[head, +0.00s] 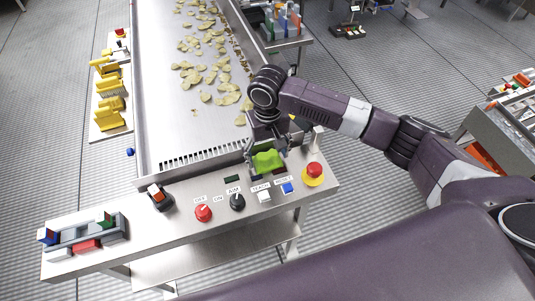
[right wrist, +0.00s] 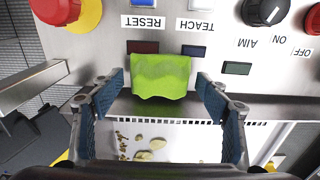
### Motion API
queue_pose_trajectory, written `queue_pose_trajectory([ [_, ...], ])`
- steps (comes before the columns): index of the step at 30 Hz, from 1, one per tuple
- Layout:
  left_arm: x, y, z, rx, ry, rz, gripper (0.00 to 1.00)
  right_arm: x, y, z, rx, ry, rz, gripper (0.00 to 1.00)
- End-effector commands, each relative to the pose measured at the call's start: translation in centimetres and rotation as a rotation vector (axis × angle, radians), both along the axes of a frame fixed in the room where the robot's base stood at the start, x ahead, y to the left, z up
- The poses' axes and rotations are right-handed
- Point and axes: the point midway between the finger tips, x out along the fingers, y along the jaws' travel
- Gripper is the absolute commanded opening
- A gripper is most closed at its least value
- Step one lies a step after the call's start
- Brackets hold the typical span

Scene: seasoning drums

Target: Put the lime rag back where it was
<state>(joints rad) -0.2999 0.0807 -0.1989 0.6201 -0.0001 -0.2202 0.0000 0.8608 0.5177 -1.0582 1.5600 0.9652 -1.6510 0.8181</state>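The lime rag (head: 267,160) is a small bright green cloth at the far edge of the control panel, behind the TEACH and RESET buttons. In the right wrist view the rag (right wrist: 161,76) lies rumpled at the panel's edge, beside the slotted strip. My right gripper (head: 266,152) is directly over it, pointing down. Its two blue-padded fingers (right wrist: 158,92) stand apart on either side of the rag, with a gap visible on each side. My left gripper is not in view.
The steel control panel (head: 180,232) carries a red emergency button (head: 313,172), a black knob (head: 237,202) and a blue button (head: 287,188). A conveyor tray (head: 185,125) with scattered chips extends behind.

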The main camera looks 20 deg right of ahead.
Motion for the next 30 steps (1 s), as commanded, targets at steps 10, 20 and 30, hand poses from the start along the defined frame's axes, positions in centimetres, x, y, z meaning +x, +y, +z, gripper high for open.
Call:
queue_pose_trajectory([
  [10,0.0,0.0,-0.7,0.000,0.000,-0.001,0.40,0.2,0.0,1.3,0.002,-0.004,0.000,0.69],
  [20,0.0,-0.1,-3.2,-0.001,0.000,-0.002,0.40,0.1,0.0,8.1,0.001,-0.006,0.002,0.69],
  [30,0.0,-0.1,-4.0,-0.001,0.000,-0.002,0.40,0.0,-0.1,12.0,0.000,-0.001,0.000,0.69],
])
